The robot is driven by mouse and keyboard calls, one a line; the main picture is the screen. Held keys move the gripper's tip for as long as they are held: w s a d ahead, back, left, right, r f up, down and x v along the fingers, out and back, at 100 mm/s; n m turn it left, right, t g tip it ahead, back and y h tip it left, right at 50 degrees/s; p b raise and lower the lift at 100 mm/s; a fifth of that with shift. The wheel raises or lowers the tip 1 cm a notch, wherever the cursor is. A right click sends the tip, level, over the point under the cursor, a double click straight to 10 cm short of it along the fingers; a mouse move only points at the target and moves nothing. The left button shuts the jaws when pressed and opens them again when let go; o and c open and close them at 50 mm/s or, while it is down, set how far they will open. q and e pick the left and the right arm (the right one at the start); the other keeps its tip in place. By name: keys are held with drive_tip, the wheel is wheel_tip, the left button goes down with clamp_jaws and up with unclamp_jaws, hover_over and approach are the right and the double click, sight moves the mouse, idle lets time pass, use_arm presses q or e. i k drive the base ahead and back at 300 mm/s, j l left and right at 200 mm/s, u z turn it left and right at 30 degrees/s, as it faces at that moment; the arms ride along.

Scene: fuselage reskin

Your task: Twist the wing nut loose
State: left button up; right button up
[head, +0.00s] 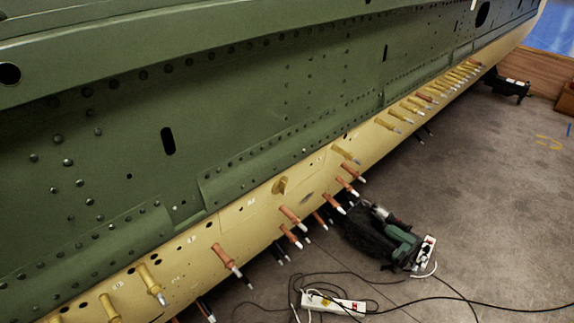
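A small brass-coloured piece with a wing-like outline, which looks like the wing nut (280,186), sits on the cream lower strip (240,208) of the fuselage, near the middle of the head view. It stands apart from the pin-shaped fasteners along that strip. It is too small to tell how far it is threaded on. Neither of my grippers shows in the head view, so nothing is seen touching the wing nut.
The green riveted skin (110,110) fills the upper left. Copper and brass pin fasteners (226,258) stick out along the strip on both sides. On the grey floor (480,200) lie a dark bag (370,232), a white power strip (333,303) and loose cables.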

sight(280, 185)
drive_tip(key=i+l+u, duration=0.2)
drive_tip(key=l, duration=0.15)
drive_tip(key=i+l+u, duration=0.15)
drive_tip(key=l, duration=0.2)
drive_tip(key=i+l+u, duration=0.2)
drive_tip(key=l, duration=0.15)
drive_tip(key=l+u, duration=0.15)
drive_tip(key=l, duration=0.2)
drive_tip(key=i+l+u, duration=0.2)
drive_tip(key=l, duration=0.2)
drive_tip(key=l+u, duration=0.2)
drive_tip(key=l, duration=0.35)
drive_tip(key=l+u, duration=0.15)
drive_tip(key=l, duration=0.45)
drive_tip(key=k+l+u, duration=0.2)
drive_tip(key=l, duration=0.35)
drive_tip(key=l+u, duration=0.15)
drive_tip(key=l, duration=0.4)
